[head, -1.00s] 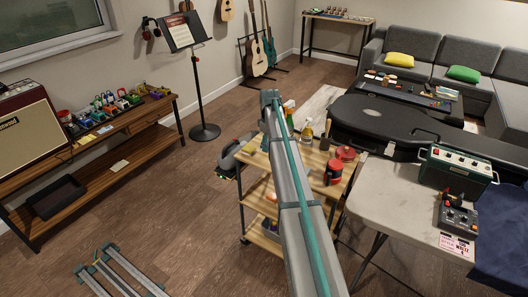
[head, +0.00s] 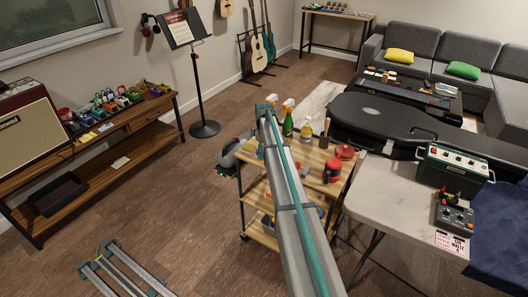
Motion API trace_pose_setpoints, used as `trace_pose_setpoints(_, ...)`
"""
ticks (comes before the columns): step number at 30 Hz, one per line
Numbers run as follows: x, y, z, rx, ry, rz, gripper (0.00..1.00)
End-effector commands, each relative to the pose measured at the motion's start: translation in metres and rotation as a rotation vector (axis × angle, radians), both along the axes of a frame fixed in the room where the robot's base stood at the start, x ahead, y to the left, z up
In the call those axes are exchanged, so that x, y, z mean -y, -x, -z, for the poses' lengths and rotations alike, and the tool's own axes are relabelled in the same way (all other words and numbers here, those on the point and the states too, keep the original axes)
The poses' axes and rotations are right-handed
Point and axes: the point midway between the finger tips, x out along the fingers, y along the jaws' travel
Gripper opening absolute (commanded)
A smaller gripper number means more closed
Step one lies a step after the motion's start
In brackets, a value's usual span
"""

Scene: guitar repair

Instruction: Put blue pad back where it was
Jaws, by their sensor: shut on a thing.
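My long grey arm with a teal stripe rises from the bottom middle and crosses the wooden cart (head: 318,168). Its far end stands over the cart's back left corner. My gripper is not visible; the arm may hide it. I cannot make out a blue pad. A small teal-blue patch (head: 261,152) shows at the cart's left edge beside the arm, too small to identify.
A pale table (head: 390,205) with a green amplifier (head: 453,165) stands right. A pedal shelf (head: 105,143) stands left.

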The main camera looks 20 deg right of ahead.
Motion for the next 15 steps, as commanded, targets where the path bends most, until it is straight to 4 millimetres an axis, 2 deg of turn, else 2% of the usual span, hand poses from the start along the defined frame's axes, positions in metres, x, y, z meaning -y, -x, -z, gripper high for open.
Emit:
trace_pose_setpoints(4, 0.0001, 0.0001, 0.0033, 0.000, 0.000, 0.000, 0.18)
trace_pose_setpoints(5, 0.0001, 0.0001, 0.0033, 0.000, 0.000, 0.000, 0.52)
trace_pose_setpoints(9, 0.0000, 0.0000, 0.0026, 0.000, 0.000, 0.000, 0.76)
trace_pose_setpoints(15, 0.0000, 0.0000, 0.0025, 0.000, 0.000, 0.000, 0.76)
